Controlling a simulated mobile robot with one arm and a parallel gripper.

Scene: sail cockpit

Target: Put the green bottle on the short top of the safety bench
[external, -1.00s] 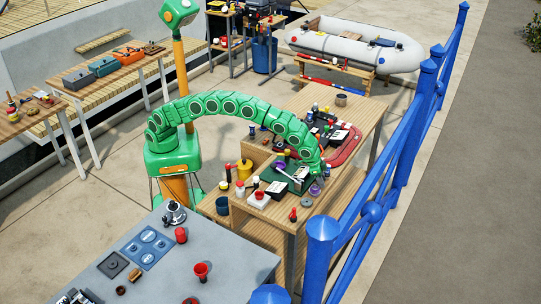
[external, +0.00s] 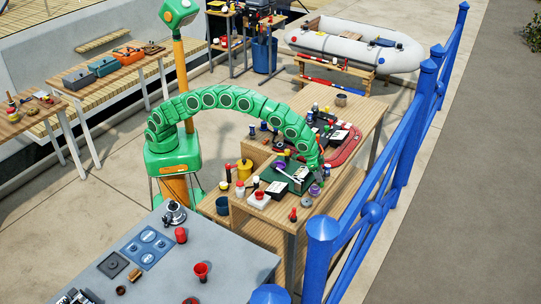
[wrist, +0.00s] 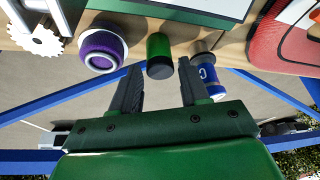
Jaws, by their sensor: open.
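The green bottle (wrist: 160,48), with a dark cap, is near the wooden bench edge in the wrist view. My gripper (wrist: 161,75) is open, its two dark fingers on either side of the line to the bottle. The cap end is near the gap between the fingertips, and I cannot tell whether it is inside. In the external view my gripper (external: 317,170) is over the right edge of the wooden bench (external: 268,214), and I cannot pick out the bottle there. The bench has a long and a short part; which one is the short top is not clear.
A purple round item (wrist: 101,48) is left of the bottle and a blue can (wrist: 209,82) is close on its right. A green case (external: 289,177) and several small items crowd the bench. A blue railing (external: 360,205) runs along its right side.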

